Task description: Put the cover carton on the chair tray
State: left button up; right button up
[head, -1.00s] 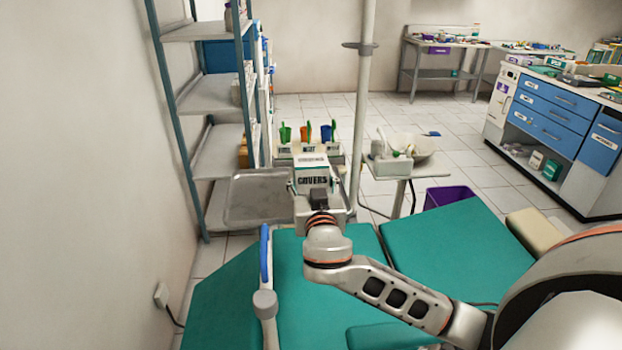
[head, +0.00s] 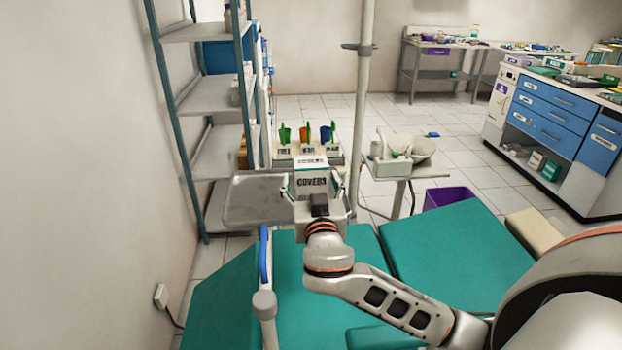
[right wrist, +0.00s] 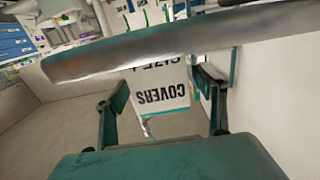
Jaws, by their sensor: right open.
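The cover carton (head: 312,182) is a white box with dark "COVERS" lettering. In the head view it stands upright at the right part of the grey chair tray (head: 246,204). The carton also shows in the right wrist view (right wrist: 162,86), its lettering upside down, beyond a silver rim that crosses the picture. My right gripper (head: 319,190) is at the near side of the carton. Its two fingers are spread apart, with the carton seen between them and past their tips. The carton's underside is hidden, so its contact with the tray cannot be told. My left gripper is out of view.
Coloured cups (head: 305,134) stand in a white holder behind the carton. A pole (head: 362,100) rises just right of it, beside a white basin (head: 414,148). Metal shelving (head: 212,95) stands at the left. The green chair (head: 440,245) lies below my right arm.

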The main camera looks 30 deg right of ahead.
jog(key=v, duration=1)
jog(key=shift+s+b, duration=0.2)
jog(key=shift+b, duration=0.15)
jog(key=shift+a, duration=0.1)
